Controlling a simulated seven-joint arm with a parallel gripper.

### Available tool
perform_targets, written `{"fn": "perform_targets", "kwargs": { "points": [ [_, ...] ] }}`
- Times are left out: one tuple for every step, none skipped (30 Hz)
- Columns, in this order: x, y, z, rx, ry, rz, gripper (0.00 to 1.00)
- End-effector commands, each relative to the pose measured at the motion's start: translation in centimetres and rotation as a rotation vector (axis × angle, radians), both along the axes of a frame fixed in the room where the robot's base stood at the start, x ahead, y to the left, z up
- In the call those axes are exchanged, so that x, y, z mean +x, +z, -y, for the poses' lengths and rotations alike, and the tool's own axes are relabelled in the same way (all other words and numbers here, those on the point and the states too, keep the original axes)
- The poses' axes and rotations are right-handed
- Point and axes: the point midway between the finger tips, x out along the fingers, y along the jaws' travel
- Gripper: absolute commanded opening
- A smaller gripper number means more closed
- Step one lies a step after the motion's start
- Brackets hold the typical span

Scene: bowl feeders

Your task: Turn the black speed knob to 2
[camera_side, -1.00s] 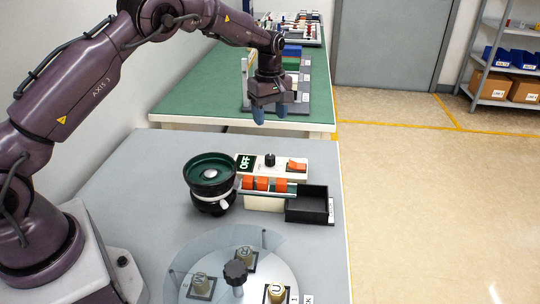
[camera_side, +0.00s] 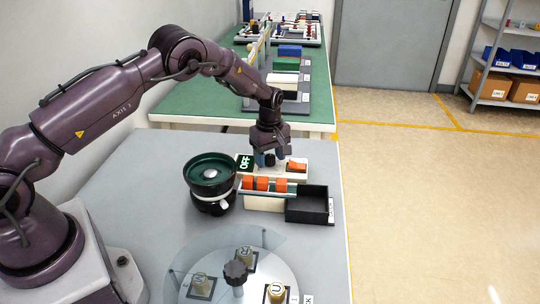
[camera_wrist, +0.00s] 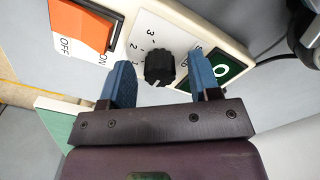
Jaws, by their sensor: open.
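The black speed knob (camera_wrist: 160,67) sits on a white panel in the wrist view, with the numbers 2 and 3 printed on its left. A small light mark shows at its lower edge; I cannot tell surely which number it points at. My gripper (camera_wrist: 163,80) is open, its two blue fingers on either side of the knob with gaps between. In the side view my gripper (camera_side: 272,157) is low over the control box (camera_side: 316,173), pointing down and largely hiding the knob.
A bowl feeder (camera_side: 210,178) stands to the left. Orange blocks (camera_side: 262,183) sit on a rail in front, beside a black tray (camera_side: 308,208). A clear disc with a knob (camera_side: 235,272) is nearer.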

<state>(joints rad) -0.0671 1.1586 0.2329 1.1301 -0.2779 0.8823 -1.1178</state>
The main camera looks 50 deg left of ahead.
Motion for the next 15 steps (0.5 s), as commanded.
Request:
{"fn": "perform_targets", "kwargs": {
  "points": [
    [0.01,0.00,0.00,0.000,0.000,0.001,0.57],
    [0.01,0.01,0.00,0.000,0.000,0.001,0.57],
    [0.01,0.01,0.00,0.000,0.000,0.000,0.57],
    [0.01,0.02,-0.01,0.000,0.000,0.000,0.57],
    [0.01,0.02,-0.01,0.000,0.000,0.000,0.57],
    [0.01,0.03,-0.01,0.000,0.000,0.000,0.47],
    [0.01,0.04,-0.01,0.000,0.000,0.000,0.41],
    [0.01,0.04,0.00,0.000,0.000,0.000,0.34],
    [0.01,0.04,-0.01,0.000,0.000,0.000,0.24],
    [0.01,0.05,0.00,0.000,0.000,0.000,0.18],
    [0.01,0.05,-0.01,0.000,0.000,0.000,0.11],
    [0.01,0.05,0.00,0.000,0.000,0.000,0.07],
    [0.01,0.06,-0.01,0.000,0.000,0.000,0.07],
    [0.01,0.06,-0.01,0.000,-0.001,0.000,0.07],
    [0.01,0.06,0.00,0.000,-0.002,0.000,0.07]
  ]
}}
